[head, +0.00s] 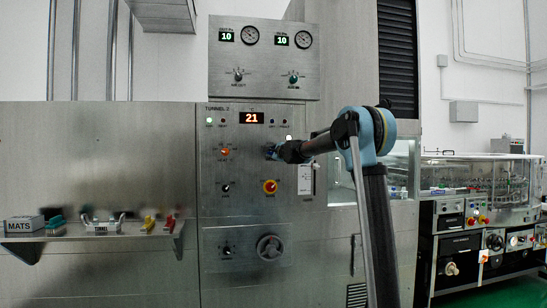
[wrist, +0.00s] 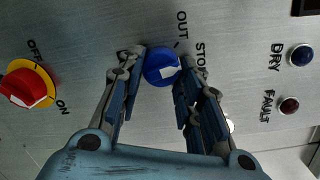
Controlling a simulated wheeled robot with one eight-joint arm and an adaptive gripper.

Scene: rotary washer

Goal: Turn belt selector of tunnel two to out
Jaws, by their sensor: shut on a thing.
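The belt selector is a round blue knob (wrist: 160,64) with a white mark, on the steel panel below the TUNNEL 2 display. In the wrist view the mark points to the right, more to the STOP side than to the OUT label (wrist: 181,24), which is above it. The STOP label (wrist: 200,57) is partly by my right finger. My gripper (wrist: 163,57) is shut on the knob, one finger on each side. In the head view my gripper (head: 278,151) reaches the panel from the right and covers most of the knob.
A red knob on a yellow plate (head: 270,187) is below the selector. An orange knob (head: 225,152) is to its left. The DRY lamp (wrist: 299,55) and FAULT lamp (wrist: 289,105) are above it on the panel. A shelf (head: 90,236) with loose items is at the left.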

